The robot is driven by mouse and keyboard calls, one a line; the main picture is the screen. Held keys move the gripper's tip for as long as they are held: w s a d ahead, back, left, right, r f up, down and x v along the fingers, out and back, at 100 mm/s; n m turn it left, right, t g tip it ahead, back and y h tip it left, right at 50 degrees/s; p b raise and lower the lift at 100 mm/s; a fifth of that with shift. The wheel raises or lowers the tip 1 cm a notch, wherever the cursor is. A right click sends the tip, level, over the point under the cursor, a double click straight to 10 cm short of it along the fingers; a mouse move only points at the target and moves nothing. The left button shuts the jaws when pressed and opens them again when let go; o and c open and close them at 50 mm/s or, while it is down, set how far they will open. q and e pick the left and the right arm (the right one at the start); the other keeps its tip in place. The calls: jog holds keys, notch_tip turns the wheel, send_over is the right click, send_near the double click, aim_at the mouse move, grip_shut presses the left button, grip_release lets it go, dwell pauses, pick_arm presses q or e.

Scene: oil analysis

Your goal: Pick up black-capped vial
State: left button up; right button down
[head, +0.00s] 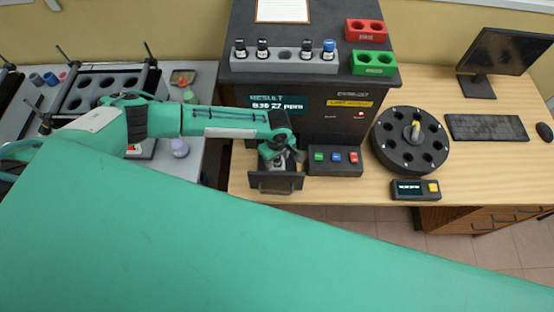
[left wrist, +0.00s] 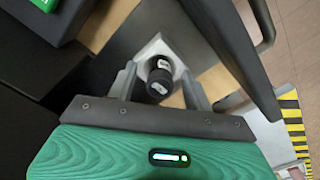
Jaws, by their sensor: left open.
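A black-capped vial (left wrist: 159,80) stands in a pale holder (left wrist: 160,50) in the left wrist view, seen from above, cap toward me. My left gripper (left wrist: 158,90) is open, with one finger on each side of the cap. Contact with the vial cannot be made out. In the head view my left gripper (head: 279,161) points down over the open drawer (head: 276,182) of the black analyser (head: 323,97) and hides most of the vial. Other black-capped vials (head: 262,49) stand in the grey rack (head: 285,65) on top of the analyser. My right gripper is not in view.
A button box (head: 334,162) sits just right of the drawer. A black carousel (head: 410,140) and a small display device (head: 415,190) stand further right. The rack also holds a blue-capped vial (head: 329,48). Red (head: 366,30) and green (head: 373,63) blocks are beside it.

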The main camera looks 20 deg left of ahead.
pick_arm(q)
jog(key=shift+c, duration=0.2)
jog(key=c, duration=1)
jog(key=shift+r, duration=0.15)
